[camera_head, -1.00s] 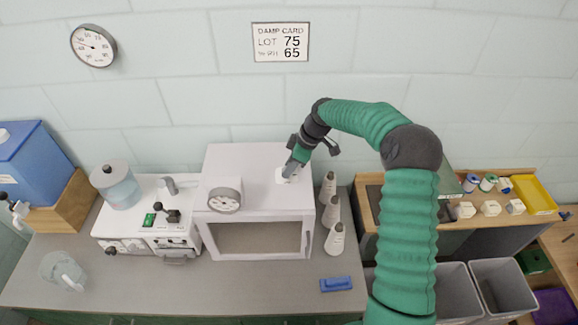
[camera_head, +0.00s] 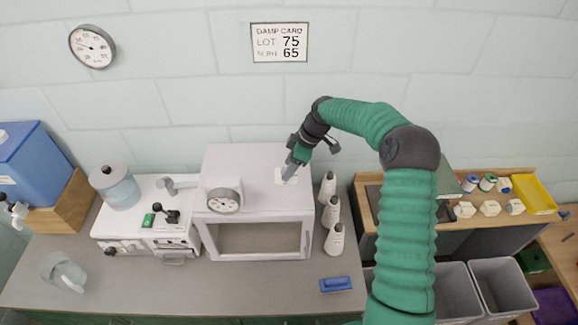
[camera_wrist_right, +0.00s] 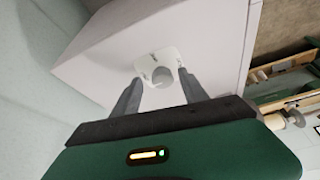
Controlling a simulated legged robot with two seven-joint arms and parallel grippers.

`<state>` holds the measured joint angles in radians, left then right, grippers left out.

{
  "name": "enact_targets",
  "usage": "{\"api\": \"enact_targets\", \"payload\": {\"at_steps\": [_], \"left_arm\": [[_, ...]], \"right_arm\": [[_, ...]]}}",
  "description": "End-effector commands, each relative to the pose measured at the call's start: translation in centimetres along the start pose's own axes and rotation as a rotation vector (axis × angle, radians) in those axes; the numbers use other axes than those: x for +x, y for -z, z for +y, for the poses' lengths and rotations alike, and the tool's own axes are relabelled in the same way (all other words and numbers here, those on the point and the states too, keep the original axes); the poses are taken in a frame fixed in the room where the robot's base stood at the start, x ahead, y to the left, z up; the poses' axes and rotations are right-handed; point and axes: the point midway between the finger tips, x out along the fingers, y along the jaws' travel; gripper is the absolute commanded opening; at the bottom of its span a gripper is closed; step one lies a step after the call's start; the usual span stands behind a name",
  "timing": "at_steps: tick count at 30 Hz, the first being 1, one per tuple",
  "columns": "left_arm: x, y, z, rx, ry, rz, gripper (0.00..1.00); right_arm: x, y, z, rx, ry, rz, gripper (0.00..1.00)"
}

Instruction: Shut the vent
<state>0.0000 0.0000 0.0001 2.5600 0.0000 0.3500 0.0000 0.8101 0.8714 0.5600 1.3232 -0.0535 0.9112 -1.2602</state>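The vent (camera_wrist_right: 161,72) is a small white plate with a grey round part on top of the white cabinet (camera_head: 258,170). In the head view the vent plate (camera_head: 284,176) is partly hidden by my right gripper (camera_head: 290,172). I cannot tell whether the fingertips touch the cabinet top. My left gripper is in neither view.
A dial gauge (camera_head: 224,199) stands at the cabinet's front top edge. Several thread cones (camera_head: 334,240) stand right of the cabinet. A white machine with a lever (camera_head: 172,216) is on its left.

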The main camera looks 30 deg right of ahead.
Motion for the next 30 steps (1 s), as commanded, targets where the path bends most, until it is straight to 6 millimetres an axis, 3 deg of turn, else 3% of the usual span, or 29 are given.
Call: {"api": "enact_targets", "payload": {"at_steps": [8,21,25,30], "left_arm": [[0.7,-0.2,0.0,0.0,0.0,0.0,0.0],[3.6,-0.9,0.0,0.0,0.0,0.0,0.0],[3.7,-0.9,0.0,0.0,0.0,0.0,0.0],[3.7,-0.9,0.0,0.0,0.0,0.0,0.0]], "right_arm": [[-1.2,-0.1,0.1,0.001,-0.003,0.0,0.51],[-13.2,-0.2,0.3,0.001,-0.002,0.001,0.51],[-15.6,-0.1,0.4,0.001,0.0,0.001,0.51],[-16.7,-0.1,0.3,0.001,0.003,0.0,0.51]]}}
